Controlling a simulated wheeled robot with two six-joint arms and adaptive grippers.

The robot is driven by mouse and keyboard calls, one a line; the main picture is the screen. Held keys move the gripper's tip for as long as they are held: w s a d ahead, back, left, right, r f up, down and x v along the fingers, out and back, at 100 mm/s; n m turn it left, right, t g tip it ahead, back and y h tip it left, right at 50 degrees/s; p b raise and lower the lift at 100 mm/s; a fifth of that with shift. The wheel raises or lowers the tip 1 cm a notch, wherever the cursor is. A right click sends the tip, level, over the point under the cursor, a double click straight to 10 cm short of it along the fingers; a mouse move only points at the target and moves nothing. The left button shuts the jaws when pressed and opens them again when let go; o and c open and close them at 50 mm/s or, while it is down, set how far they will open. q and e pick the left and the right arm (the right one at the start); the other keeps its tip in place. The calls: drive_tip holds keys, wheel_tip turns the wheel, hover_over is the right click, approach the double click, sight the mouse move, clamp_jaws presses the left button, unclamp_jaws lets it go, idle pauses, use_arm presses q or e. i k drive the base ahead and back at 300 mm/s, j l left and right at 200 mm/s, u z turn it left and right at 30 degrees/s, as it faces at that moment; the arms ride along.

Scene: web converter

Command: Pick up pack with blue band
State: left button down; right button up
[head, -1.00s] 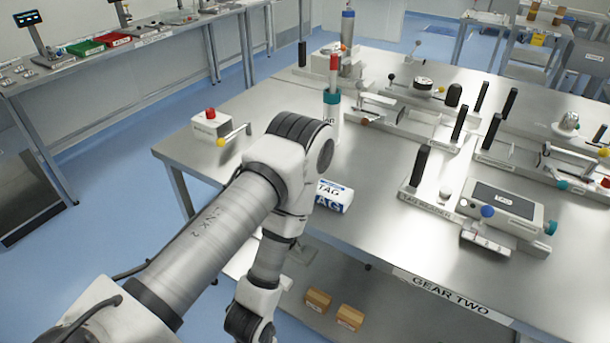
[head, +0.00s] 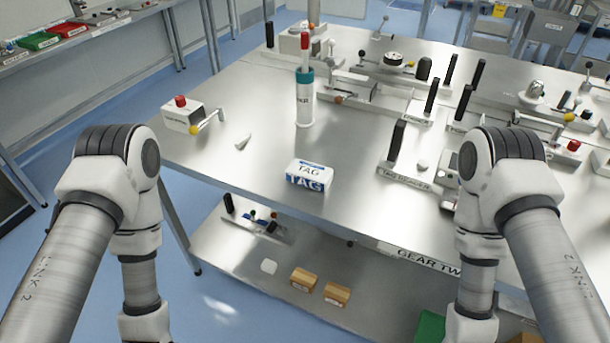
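The pack with the blue band (head: 310,176) lies on the metal table (head: 240,171) near its front edge. My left arm stands at the left and my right arm at the right of the head view. Both bend downward in front of the table, apart from the pack. Neither gripper shows in the head view.
A white cylinder with a teal collar and red top (head: 304,97) stands behind the pack. A white box with a red button (head: 183,114) is at the left corner. A lower shelf holds small brown boxes (head: 305,279).

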sight(306, 174)
drive_tip(key=i+j+z, duration=0.15)
drive_tip(key=j+z, duration=0.15)
drive_tip(key=i+j+z, duration=0.15)
drive_tip(key=j+z, duration=0.4)
drive_tip(key=j, duration=0.15)
drive_tip(key=i+j+z, duration=0.1)
drive_tip(key=j+z, duration=0.2)
